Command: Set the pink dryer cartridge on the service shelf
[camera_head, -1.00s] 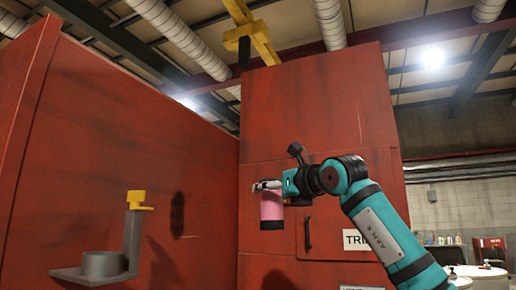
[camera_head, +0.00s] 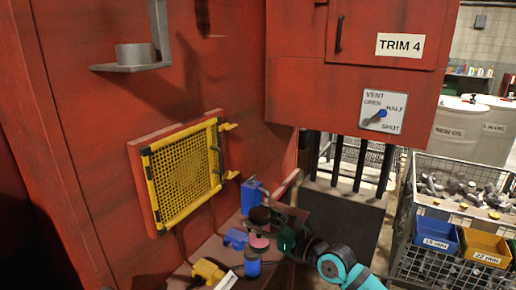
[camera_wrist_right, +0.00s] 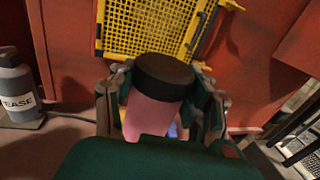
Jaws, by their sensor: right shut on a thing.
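The pink dryer cartridge (camera_head: 259,243) has a dark end cap. It is held at the lower middle of the head view, over or in front of a red-brown shelf (camera_head: 208,248). I cannot tell if it touches the shelf. My right gripper (camera_head: 270,232) is shut on it. In the right wrist view the cartridge (camera_wrist_right: 150,115) sits between both fingers of my right gripper (camera_wrist_right: 158,100), cap facing the camera. Its far end is hidden. My left gripper is not in view.
Blue fittings (camera_head: 236,239) and a yellow fitting (camera_head: 208,270) crowd the shelf. A yellow mesh guard (camera_head: 184,172) is on the red wall behind. A grey bracket (camera_head: 132,62) with a cup is higher up. A grey bottle (camera_wrist_right: 17,88) stands left in the wrist view.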

